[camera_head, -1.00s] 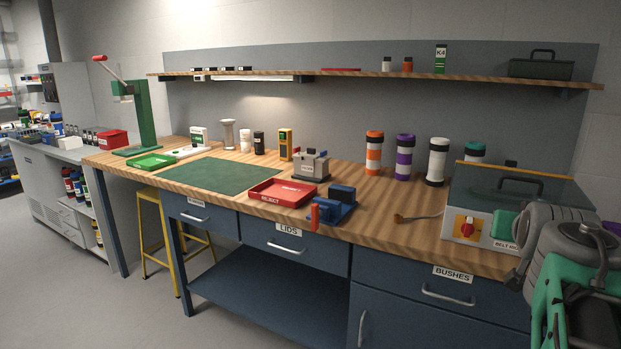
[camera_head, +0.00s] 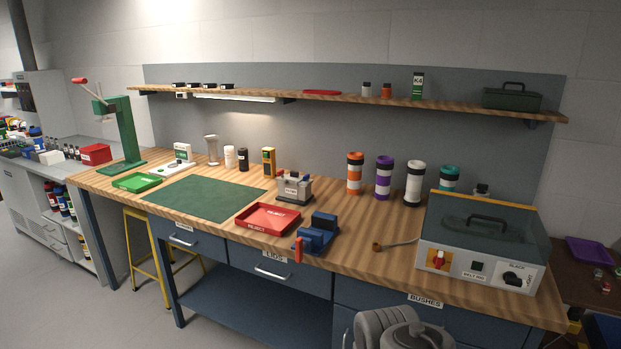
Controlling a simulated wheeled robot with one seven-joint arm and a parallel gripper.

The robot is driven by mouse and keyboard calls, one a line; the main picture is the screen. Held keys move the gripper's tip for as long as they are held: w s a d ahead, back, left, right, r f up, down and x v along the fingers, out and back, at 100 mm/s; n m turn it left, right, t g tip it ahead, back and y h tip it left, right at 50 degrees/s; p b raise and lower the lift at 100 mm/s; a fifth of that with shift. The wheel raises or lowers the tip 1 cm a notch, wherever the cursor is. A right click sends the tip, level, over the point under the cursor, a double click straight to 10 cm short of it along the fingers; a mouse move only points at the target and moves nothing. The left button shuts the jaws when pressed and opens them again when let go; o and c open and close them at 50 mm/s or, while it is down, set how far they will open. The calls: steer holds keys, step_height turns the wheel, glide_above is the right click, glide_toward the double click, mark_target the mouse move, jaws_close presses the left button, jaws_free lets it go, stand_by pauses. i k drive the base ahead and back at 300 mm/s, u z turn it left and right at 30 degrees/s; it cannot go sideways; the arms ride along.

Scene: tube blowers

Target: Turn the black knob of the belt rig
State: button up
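The belt rig (camera_head: 452,280) is a grey box with a dark sloping top and a black handle, at the right end of the workbench. Its black knob (camera_head: 513,279) is on the right of its front face, next to a label reading "BLACK". A red rotary switch on a yellow plate (camera_head: 438,259) is on the left of the same face, with a small dark square and a label between them. A grey rounded part of my arm shows at the bottom, in front of the drawers. My gripper is not in view.
The wooden bench (camera_head: 345,238) holds a red reject tray (camera_head: 268,219), a blue clamp-like fixture (camera_head: 318,236), a green mat (camera_head: 205,197) and several banded tubes. A lower table with a purple tray (camera_head: 590,251) stands at right.

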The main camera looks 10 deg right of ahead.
mark_target(510, 278)
steer(key=u, duration=0.9)
steer(key=k, duration=0.8)
steer(key=z, duration=0.9)
steer(key=i, duration=0.55)
